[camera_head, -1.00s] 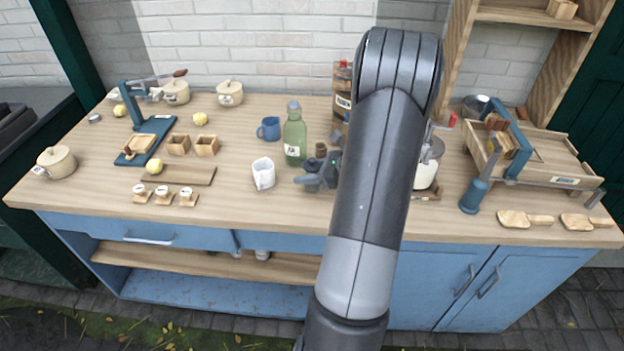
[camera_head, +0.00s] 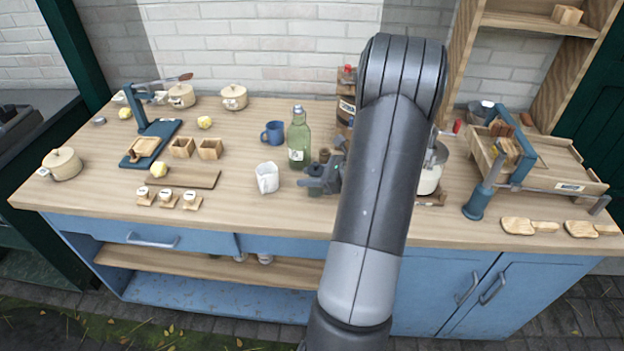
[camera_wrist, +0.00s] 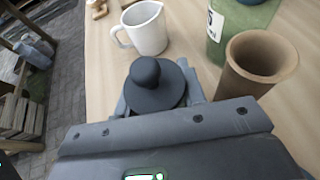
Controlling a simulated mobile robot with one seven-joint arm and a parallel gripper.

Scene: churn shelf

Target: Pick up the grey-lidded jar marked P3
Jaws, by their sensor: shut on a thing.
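A jar with a dark grey lid and round knob (camera_wrist: 155,92) is between the fingers of my gripper (camera_wrist: 157,103) in the wrist view. The fingers are shut on it, one on each side below the lid. In the head view the jar's lid (camera_head: 315,170) shows at the end of my gripper (camera_head: 322,183), low over the worktop, to the right of the white jug. Its body is mostly hidden by the fingers, and no P3 mark can be read. I cannot tell whether its base touches the worktop.
A white jug (camera_head: 267,178) stands close left of the jar, and a green bottle (camera_head: 298,145) stands behind. A brown wooden cup (camera_wrist: 258,65) is close beside my gripper. A blue mug (camera_head: 272,133) is further back. The worktop's front edge (camera_head: 250,226) is near.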

